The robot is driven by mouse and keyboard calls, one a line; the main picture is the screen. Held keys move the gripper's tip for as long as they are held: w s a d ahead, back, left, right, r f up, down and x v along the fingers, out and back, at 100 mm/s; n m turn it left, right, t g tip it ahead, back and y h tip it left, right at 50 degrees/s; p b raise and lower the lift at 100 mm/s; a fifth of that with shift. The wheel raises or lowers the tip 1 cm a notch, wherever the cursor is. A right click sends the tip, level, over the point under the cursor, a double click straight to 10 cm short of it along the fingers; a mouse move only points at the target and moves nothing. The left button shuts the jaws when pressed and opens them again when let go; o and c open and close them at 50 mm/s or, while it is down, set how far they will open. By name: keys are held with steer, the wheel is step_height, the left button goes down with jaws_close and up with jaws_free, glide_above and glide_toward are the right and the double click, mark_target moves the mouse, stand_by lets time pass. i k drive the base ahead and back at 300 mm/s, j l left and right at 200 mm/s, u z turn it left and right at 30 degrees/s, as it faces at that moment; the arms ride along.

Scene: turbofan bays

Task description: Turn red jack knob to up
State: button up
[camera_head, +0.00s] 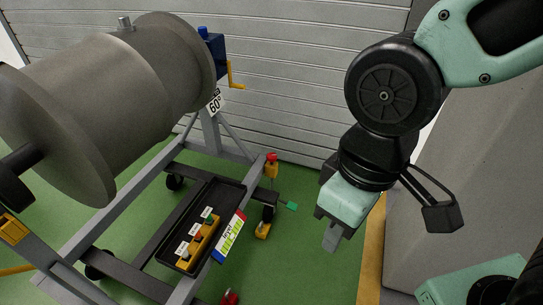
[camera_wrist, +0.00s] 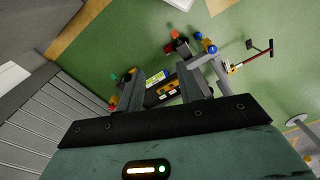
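Another red part (camera_head: 230,297) shows at the bottom edge; I cannot tell which one the task names. In the wrist view a small red part (camera_wrist: 127,77) shows beyond the left finger, and another red part (camera_wrist: 175,36) is at the top centre. My gripper (camera_head: 332,238) hangs right of the stand, apart from both red parts. Its fingers also show in the wrist view (camera_wrist: 165,82), spread with no object held between them.
A large grey drum (camera_head: 100,95) lies on the wheeled stand. A black tray (camera_head: 222,196) holds a yellow control box (camera_head: 198,244). A blue box with a yellow crank (camera_head: 232,76) sits behind. A grey block (camera_head: 460,180) stands at right. Green floor is open below my gripper.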

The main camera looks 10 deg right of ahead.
mark_target(270, 157)
steer(key=i+l+u, duration=0.1)
steer(key=l, duration=0.3)
steer(key=i+l+u, duration=0.1)
steer(key=i+l, duration=0.2)
steer(key=l, duration=0.15)
steer(key=i+l+u, duration=0.1)
steer(key=l, duration=0.3)
steer(key=i+l+u, duration=0.1)
steer(key=i+l, duration=0.2)
steer(key=l, duration=0.2)
steer(key=i+l+u, duration=0.1)
steer(key=l, duration=0.35)
steer(key=i+l+u, duration=0.1)
steer(key=l, duration=0.35)
steer(key=i+l+u, duration=0.1)
steer(key=l, duration=0.4)
steer(key=i+l+u, duration=0.1)
steer(key=l, duration=0.4)
steer(key=i, duration=0.1)
